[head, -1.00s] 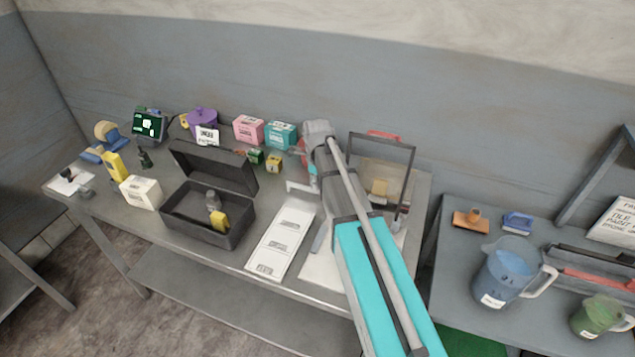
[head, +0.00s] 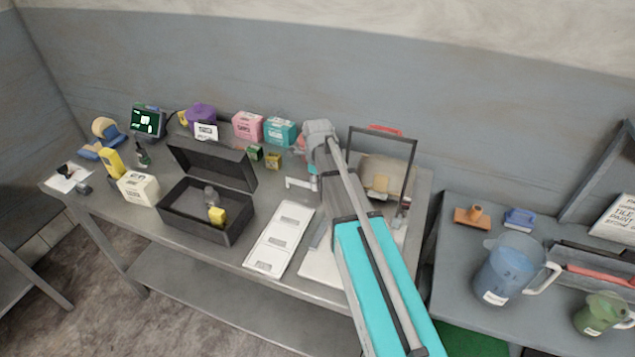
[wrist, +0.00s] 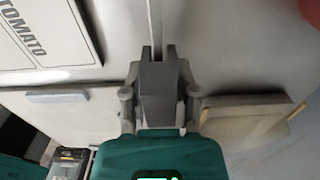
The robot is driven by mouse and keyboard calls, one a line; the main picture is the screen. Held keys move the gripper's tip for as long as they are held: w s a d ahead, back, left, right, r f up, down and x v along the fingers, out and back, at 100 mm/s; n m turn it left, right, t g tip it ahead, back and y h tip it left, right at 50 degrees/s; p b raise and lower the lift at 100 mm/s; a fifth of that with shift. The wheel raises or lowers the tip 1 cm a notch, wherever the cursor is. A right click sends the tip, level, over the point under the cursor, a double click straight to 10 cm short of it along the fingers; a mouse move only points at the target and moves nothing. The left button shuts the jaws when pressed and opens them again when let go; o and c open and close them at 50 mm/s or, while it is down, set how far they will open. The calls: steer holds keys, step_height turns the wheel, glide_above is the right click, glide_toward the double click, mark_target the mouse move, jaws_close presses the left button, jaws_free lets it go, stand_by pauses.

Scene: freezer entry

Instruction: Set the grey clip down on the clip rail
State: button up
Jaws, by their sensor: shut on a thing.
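My gripper (wrist: 158,54) shows in the wrist view with its grey fingers close together. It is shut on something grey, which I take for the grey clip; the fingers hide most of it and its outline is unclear. In the head view my arm covers the fingers and what they hold. A small pale bracket-like piece (head: 300,184) stands on the bench just left of my arm; it may be the clip rail, but I cannot tell for sure. I cannot tell whether the held piece touches anything.
The open black box (head: 238,222) stands left on the bench. A dark upright frame (head: 413,165) stands right of my arm. A TOMATO sheet (wrist: 50,30) shows in the wrist view. Small boxes (head: 247,127) line the back.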

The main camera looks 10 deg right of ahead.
steer(key=shift+f+b, duration=0.35)
steer(key=shift+f, duration=0.1)
steer(key=o, duration=1)
steer(key=shift+r, duration=0.2)
step_height(320, 180, up, 8)
steer(key=p, duration=0.8)
steer(key=shift+a, duration=0.1)
steer(key=shift+s, duration=0.15)
stand_by(0.5)
